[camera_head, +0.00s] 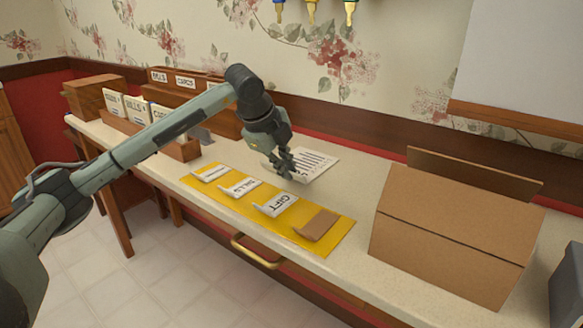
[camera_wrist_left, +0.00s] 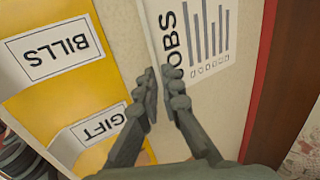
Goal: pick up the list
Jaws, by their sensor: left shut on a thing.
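The list (camera_head: 317,162) is a white sheet with dark vertical bars, on the counter behind the yellow mat. In the left wrist view the list (camera_wrist_left: 207,45) shows large letters reading "OBS", the rest cut off, and its near edge rises between my fingers. My left gripper (camera_head: 287,172) reaches down at the list's left end. In the wrist view its fingertips (camera_wrist_left: 163,84) are closed on the edge of the list. Whether the sheet is clear of the counter cannot be told. My right gripper is not in view.
A yellow mat (camera_head: 188,184) with labelled cards, including BILLS and GIFT (camera_head: 276,204), lies along the counter's front. A cardboard box (camera_head: 455,235) stands at right. Wooden card holders (camera_head: 180,148) stand at back left. Bare counter (camera_head: 355,185) lies between list and box.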

